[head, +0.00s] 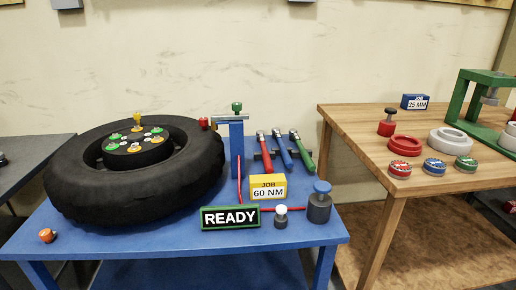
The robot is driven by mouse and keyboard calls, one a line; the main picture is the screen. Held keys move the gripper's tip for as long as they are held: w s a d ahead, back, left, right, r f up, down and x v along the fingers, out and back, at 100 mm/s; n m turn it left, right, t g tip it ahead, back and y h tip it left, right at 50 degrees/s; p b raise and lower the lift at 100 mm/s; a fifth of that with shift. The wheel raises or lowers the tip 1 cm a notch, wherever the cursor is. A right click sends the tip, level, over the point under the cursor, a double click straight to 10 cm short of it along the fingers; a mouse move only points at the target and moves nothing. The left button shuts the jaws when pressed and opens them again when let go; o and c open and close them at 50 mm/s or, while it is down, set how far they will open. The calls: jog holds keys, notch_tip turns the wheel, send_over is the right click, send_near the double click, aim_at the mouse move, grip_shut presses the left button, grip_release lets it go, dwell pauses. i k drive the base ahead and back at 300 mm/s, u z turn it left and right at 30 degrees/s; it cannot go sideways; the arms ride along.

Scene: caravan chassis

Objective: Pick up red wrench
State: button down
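The red wrench (264,148) is the leftmost of three long-handled tools at the back right of the blue table (130,240). My gripper is not in view.
A blue post (237,150) stands just left of the red wrench. A large black tire (75,190) fills the table's left. A yellow "60 NM" block (268,194), a green-framed READY sign (230,217) and a dark blue-topped cylinder (319,208) stand in front. A wooden table (440,182) is at right.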

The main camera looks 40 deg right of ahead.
aim_at(260, 134)
jog(key=z, duration=0.9)
jog(key=k, duration=0.15)
jog(key=u, duration=3.4)
jog(key=k, duration=1.45)
jog(key=z, duration=0.15)
